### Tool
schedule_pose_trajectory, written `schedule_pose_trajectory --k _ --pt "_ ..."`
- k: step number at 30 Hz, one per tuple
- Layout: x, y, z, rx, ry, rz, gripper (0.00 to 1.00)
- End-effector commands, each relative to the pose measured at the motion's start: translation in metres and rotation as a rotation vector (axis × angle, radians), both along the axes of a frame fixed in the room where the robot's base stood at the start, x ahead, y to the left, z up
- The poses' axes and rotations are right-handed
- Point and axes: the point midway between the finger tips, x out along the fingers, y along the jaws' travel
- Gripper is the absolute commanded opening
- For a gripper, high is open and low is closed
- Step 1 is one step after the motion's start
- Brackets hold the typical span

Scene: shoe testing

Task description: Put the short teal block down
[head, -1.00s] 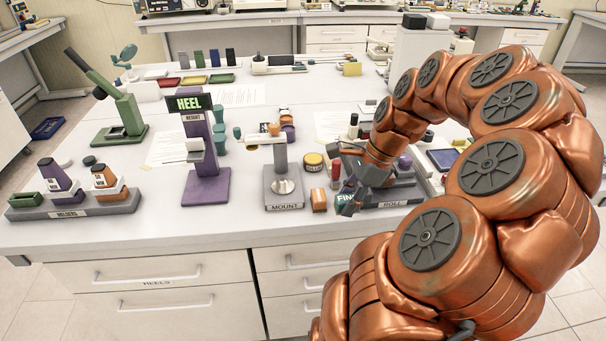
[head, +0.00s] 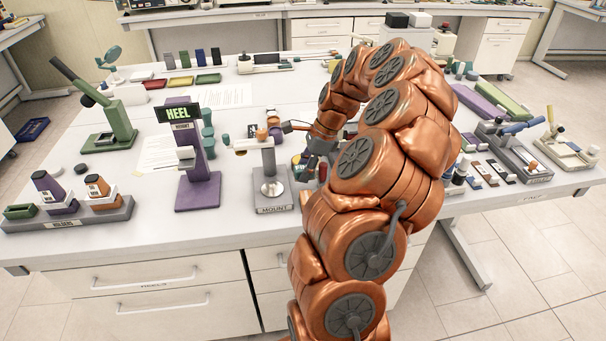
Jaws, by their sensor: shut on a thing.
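My gripper (head: 298,148) is over the table, right of the MOUNT stand (head: 271,188), with its fingers toward the left. It is shut on the short teal block, but the block is too small and too covered by the fingers and wrist to make out clearly. Other teal pieces (head: 208,132) stand just right of the purple HEEL stand (head: 198,190). I cannot tell from this view whether the held block touches the table.
A grey holder tray (head: 112,214) stands at the front left. A green press (head: 118,122) stands behind it. Small orange and dark pieces (head: 274,122) crowd the area behind the MOUNT stand. My arm hides the table's middle right.

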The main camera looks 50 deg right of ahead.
Motion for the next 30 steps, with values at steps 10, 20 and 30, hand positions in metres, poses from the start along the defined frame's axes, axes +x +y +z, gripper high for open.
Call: schedule_pose_trajectory --k 10,20,30 --pt "0.008 -0.002 -0.009 0.005 0.003 0.000 0.00" --pt "0.008 -0.002 -0.036 0.001 0.000 0.000 0.00" --pt "0.008 -0.002 -0.041 0.001 0.000 -0.002 0.00"
